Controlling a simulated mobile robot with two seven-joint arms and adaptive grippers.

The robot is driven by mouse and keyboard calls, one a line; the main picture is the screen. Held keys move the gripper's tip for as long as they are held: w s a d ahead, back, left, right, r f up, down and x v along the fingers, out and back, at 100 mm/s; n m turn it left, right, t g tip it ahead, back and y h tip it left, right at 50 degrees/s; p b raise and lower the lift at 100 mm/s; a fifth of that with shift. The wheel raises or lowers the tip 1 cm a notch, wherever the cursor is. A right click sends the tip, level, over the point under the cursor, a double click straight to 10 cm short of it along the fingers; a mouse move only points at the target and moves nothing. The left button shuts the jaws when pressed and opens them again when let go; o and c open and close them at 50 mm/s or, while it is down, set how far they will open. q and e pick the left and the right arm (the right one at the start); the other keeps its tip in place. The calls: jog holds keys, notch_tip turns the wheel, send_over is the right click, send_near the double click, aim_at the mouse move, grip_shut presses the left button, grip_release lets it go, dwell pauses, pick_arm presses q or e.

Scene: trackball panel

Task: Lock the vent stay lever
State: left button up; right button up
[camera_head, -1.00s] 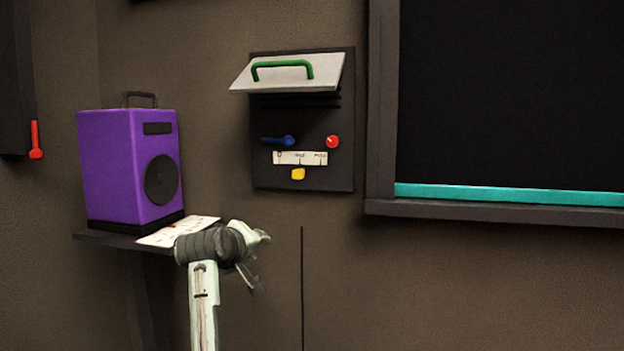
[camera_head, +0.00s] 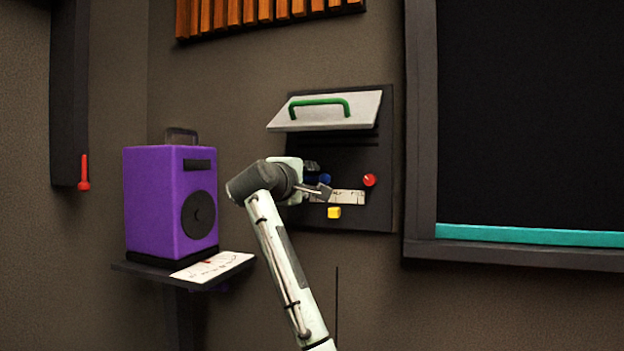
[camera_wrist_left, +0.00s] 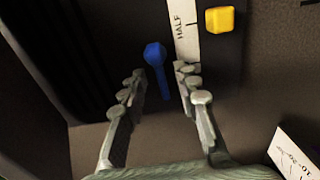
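The dark vent panel (camera_head: 378,150) is on the wall, with a pale flap (camera_head: 365,108) tilted outward at its top and a green handle (camera_head: 320,102) on it. A blue lever with a rounded knob (camera_wrist_left: 155,53) lies between and just beyond my left gripper's fingertips in the left wrist view. The left gripper (camera_wrist_left: 163,78) is open, with no clear contact on the lever. A red knob (camera_head: 369,180) and a yellow block (camera_head: 334,213) sit beside the scale label (camera_head: 350,197). My right gripper is not in view.
A purple speaker (camera_head: 160,200) stands on a small shelf (camera_head: 140,268) at left, with a printed card (camera_head: 215,266) at its front. A dark framed board (camera_head: 530,120) is at right. A red lever (camera_head: 84,173) hangs on the left post.

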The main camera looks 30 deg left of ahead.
pick_arm(q)
jog(key=shift+w+a, duration=0.1)
jog(key=shift+w, duration=0.3)
grip_shut()
